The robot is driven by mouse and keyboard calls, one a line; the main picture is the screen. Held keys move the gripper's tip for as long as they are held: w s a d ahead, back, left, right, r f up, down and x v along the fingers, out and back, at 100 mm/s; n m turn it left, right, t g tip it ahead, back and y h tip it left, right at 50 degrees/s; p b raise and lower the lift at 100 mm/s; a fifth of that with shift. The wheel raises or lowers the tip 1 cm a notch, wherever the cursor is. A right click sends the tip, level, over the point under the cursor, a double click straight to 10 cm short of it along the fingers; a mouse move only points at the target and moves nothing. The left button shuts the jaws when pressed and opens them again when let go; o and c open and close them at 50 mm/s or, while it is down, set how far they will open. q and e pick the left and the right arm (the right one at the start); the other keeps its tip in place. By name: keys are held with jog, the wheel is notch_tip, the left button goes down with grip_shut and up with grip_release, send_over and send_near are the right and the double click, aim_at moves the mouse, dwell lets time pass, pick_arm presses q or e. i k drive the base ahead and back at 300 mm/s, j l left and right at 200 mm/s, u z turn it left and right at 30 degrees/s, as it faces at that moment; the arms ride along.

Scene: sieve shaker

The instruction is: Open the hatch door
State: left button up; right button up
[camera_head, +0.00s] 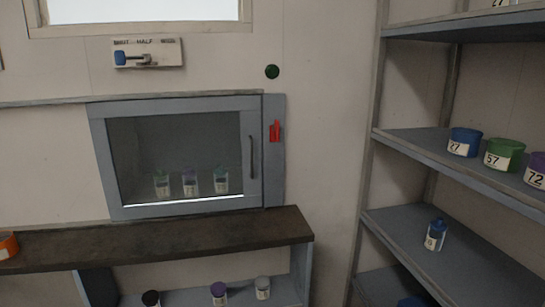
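The hatch door (104,157) is a grey-framed glass door set in the wall, left of the picture's middle in the head view. It looks shut. A dark vertical handle (252,157) is on its right side. A red latch-like piece (275,131) sits on the frame right of the door. Behind the glass stand three small labelled bottles (190,184) above a bright strip. Neither of my grippers shows in this view.
A dark wooden ledge (270,228) runs below the hatch, with small containers (219,292) on a shelf under it. A slider panel (172,52) and green button (272,71) are above. Shelves with labelled tubs (504,153) stand right.

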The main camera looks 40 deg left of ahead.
aim_at(250, 106)
jog(key=u, duration=1.75)
